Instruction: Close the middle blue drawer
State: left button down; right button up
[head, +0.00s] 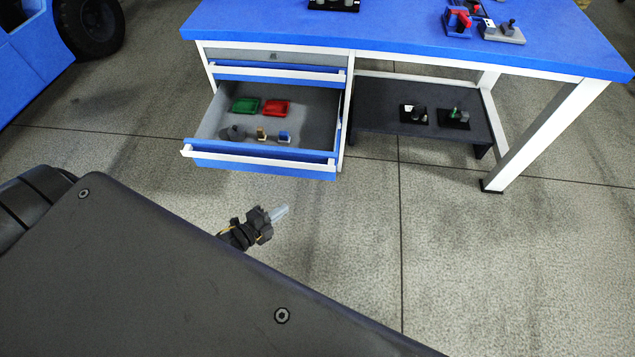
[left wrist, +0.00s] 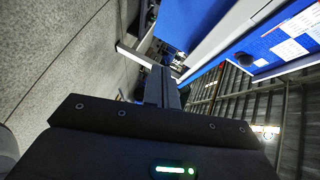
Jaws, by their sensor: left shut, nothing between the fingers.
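A wide drawer with a blue front (head: 265,166) and a white handle strip stands pulled far out of the cabinet under the blue workbench. Above it is another blue-fronted drawer (head: 280,78), which looks in or nearly in. Whether a further drawer lies below the open one is hidden. My left gripper (head: 281,211) is shut and empty, in front of and below the open drawer, apart from it. In the left wrist view the gripper (left wrist: 161,84) points toward the bench, with blue and white surfaces beyond. My right gripper is not in view.
The open drawer holds a green tray (head: 246,105), a red tray (head: 276,108) and several small parts. The workbench (head: 400,40) has a dark lower shelf (head: 385,120) and a white leg (head: 545,130) at right. The floor before the drawer is clear.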

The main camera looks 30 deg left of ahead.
pick_arm(q)
notch_tip(320, 180, up, 7)
jog(key=d+m+t+h, duration=0.2)
jog(key=d+m+h, duration=0.1)
jog(key=m, duration=0.1)
send_near(328, 167)
jog(key=d, duration=0.3)
jog(key=w+b, duration=0.1)
jog(key=w, duration=0.3)
jog(key=shift+r, duration=0.1)
jog(key=shift+w+a, duration=0.25)
jog(key=shift+w, duration=0.35)
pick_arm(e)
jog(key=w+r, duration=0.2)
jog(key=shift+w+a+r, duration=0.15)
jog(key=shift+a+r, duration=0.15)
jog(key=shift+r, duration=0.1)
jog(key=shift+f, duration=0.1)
